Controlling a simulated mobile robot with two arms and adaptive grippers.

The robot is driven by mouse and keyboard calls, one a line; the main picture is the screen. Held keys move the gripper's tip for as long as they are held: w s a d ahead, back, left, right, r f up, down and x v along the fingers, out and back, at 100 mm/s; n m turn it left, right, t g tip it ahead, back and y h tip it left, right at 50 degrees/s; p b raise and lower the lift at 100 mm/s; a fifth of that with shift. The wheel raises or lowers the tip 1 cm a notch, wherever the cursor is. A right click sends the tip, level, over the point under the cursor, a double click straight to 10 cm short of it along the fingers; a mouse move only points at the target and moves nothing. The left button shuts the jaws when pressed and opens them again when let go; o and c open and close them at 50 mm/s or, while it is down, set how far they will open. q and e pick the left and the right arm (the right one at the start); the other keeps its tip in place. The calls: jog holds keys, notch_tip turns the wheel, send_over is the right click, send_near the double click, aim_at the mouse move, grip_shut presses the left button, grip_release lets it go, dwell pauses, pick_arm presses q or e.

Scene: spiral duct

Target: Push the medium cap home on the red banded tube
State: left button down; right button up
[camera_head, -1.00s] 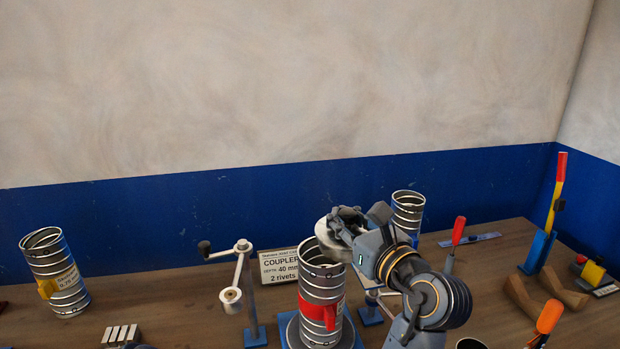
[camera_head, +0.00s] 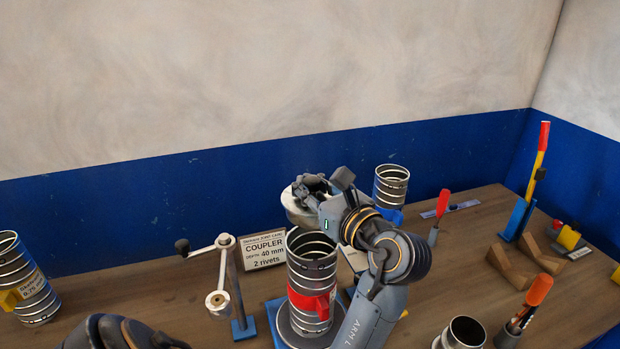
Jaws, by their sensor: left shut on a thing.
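The red banded tube (camera_head: 298,299), a silver spiral duct with a red band, stands upright on a round grey base on a blue plate in front of me. Its upper end looks open, and I see inside its rim. My left gripper (camera_head: 311,190) is shut on a silver round cap (camera_head: 296,210), held above and behind the tube's mouth in the picture, apart from the rim. The gripper's fingers hide part of the cap. I cannot tell the cap's size. My right gripper is not in view.
A crank post (camera_head: 236,285) stands left of the tube, before a COUPLER sign (camera_head: 265,251). A yellow-tagged duct (camera_head: 30,290) is far left; another duct (camera_head: 391,184) stands behind my arm. Wooden cradles (camera_head: 512,273) and orange- and red-handled tools are right. Bare tabletop (camera_head: 150,290) lies left of the crank.

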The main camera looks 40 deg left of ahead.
pick_arm(q)
notch_tip(320, 180, down, 3)
jog(key=shift+s+d+r+b, duration=0.1)
jog(key=shift+d+b, duration=0.05)
jog(key=shift+b, duration=0.6)
jog(key=shift+f+b, duration=0.45)
jog(key=shift+f, duration=0.95)
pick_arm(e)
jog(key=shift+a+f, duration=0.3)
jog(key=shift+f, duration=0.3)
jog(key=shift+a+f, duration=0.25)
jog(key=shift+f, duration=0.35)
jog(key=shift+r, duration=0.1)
pick_arm(q)
jog(key=shift+r+p, duration=0.1)
jog(key=shift+p, duration=0.35)
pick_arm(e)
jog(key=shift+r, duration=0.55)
pick_arm(q)
jog(key=shift+p, duration=0.35)
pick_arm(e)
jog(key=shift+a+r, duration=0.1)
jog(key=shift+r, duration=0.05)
pick_arm(q)
jog(key=shift+p, duration=0.4)
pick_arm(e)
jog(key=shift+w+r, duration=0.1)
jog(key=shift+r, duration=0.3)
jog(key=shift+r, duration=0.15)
